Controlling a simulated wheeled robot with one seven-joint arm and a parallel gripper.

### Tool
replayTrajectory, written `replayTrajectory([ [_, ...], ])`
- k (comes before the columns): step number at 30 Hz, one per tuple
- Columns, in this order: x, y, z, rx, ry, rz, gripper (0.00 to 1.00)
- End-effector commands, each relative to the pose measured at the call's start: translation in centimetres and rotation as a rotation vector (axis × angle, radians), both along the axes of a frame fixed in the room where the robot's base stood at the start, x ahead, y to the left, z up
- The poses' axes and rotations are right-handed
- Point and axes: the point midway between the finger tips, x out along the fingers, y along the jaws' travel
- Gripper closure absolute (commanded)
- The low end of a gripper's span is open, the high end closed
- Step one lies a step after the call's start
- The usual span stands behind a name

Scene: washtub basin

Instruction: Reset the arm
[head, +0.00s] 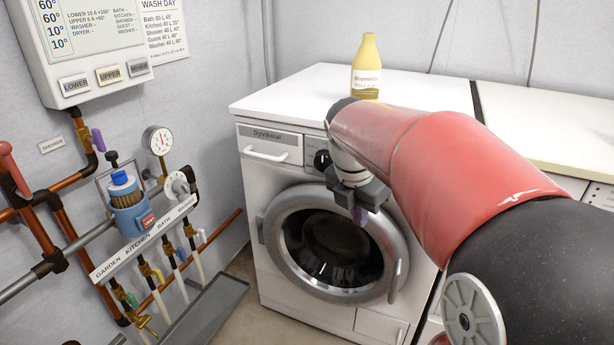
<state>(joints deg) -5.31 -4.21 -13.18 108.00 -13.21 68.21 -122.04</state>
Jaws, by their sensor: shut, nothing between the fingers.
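My red and black arm reaches in from the right side of the head view. My gripper (358,212) hangs at its far end, in front of the upper part of the washing machine's round door (281,250). The fingertips are small and dark purple, shut, with nothing between them. The gripper points downward, and whether it touches the door cannot be told. The arm hides part of the machine's control panel and the right part of its front.
A yellow bottle (366,65) stands on the washing machine top (290,90). On the left wall are copper pipes (215,233), a gauge (157,140), a blue pump (130,205), several valves and a control box (90,45). A grey trough (205,312) lies below. Some floor between trough and machine is clear.

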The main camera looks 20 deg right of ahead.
Motion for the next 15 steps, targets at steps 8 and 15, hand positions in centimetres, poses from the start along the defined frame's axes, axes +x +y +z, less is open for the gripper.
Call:
replayTrajectory([
  [8,-2.2,1.4,0.3,0.076,-0.1,-0.232,1.0],
  [15,-7.5,4.8,-0.1,0.294,-0.295,-0.829,1.0],
])
